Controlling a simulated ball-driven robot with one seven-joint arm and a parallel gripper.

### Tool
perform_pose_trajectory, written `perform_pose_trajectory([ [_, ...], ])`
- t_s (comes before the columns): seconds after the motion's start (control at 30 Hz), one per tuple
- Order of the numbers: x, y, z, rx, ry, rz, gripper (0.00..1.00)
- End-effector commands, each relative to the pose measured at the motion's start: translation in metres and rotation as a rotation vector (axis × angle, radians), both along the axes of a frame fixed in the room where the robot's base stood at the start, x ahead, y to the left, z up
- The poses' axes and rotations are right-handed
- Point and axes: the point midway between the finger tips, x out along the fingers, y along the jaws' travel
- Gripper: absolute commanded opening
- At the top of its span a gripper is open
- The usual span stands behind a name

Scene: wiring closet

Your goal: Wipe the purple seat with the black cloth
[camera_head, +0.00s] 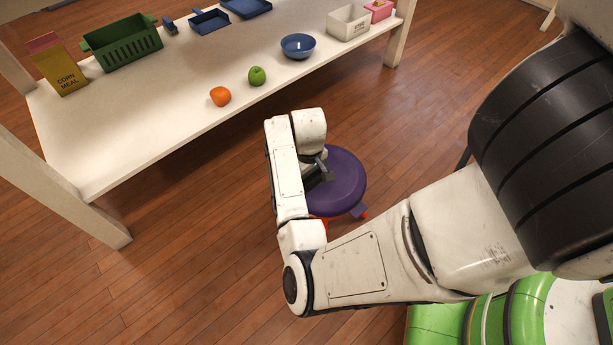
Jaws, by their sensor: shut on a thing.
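The purple seat (345,182) is the round top of a low stool on the wood floor, in front of the shelf table. My gripper (326,175) is over the left part of the seat, pointing down at it, and is shut on the black cloth. Only a small dark patch shows there; my forearm and wrist hide most of the cloth and the left edge of the seat. I cannot tell how much of the cloth touches the seat.
A long white table (170,115) runs behind the stool. On it stand a corn meal box (60,72), a green basket (124,45), an orange (220,96), a green apple (257,76), a blue bowl (298,46) and a white bin (348,23). Floor left of my arm is clear.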

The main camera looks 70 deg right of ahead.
Motion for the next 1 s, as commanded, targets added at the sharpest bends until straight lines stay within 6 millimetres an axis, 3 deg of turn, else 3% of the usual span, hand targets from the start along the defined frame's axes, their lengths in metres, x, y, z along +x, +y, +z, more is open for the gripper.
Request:
perform_pose_trajectory([
  [0.27, -0.006, -0.009, 0.0, 0.002, 0.001, 0.0, 0.39],
  [0.7, 0.006, 0.013, -0.004, 0.005, 0.0, 0.001, 0.39],
  [1.0, -0.004, -0.003, -0.002, 0.006, 0.001, -0.003, 0.39],
])
